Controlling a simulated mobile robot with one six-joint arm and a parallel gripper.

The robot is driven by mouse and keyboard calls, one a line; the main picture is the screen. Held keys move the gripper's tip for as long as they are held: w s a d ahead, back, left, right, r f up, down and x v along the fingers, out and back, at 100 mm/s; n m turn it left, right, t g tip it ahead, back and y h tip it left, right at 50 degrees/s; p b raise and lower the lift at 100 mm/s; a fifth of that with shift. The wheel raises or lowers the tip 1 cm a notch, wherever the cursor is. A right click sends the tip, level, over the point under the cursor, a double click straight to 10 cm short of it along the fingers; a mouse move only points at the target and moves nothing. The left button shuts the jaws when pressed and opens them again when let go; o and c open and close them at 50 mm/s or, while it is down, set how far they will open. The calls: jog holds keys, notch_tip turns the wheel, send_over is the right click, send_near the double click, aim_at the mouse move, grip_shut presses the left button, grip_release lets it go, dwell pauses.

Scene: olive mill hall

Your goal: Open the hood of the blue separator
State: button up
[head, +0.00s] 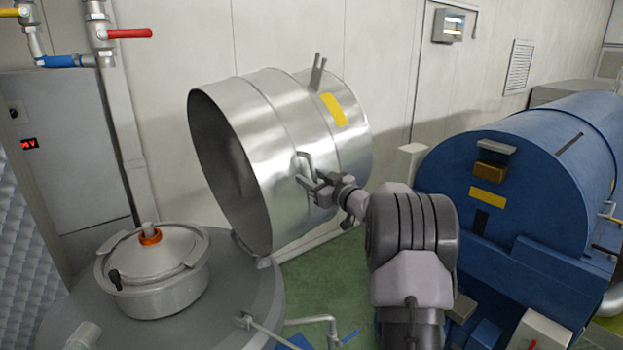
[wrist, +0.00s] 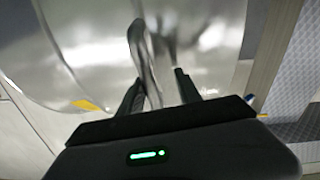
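The hood (head: 265,125) is a large shiny steel drum with a yellow label. It is tipped up on its side at the back edge of the separator's round grey top (head: 255,290), its dark hollow facing left. The steel bowl (head: 150,275) with an orange-ringed nut stands uncovered on that top. The hood's bar handle (head: 304,163) is on its near side. My gripper (head: 316,184) is at this handle. In the wrist view the handle (wrist: 143,60) runs between the fingers (wrist: 158,88), close to the left one, with a gap to the right one. Little of the separator's blue body shows.
A large blue horizontal machine (head: 500,190) stands at the right. A pale wall (head: 400,80) is close behind the hood. Pipes with red and yellow valve handles (head: 125,33) hang at upper left. Green floor (head: 335,270) shows between the machines.

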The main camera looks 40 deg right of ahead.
jog(key=shift+s+f+b, duration=0.1)
jog(key=shift+s+b, duration=0.2)
jog(key=shift+s, duration=0.1)
jog(key=s+b, duration=0.4)
jog(key=s, duration=1.2)
jog(key=shift+s+d, duration=0.3)
jog(key=shift+w, duration=0.1)
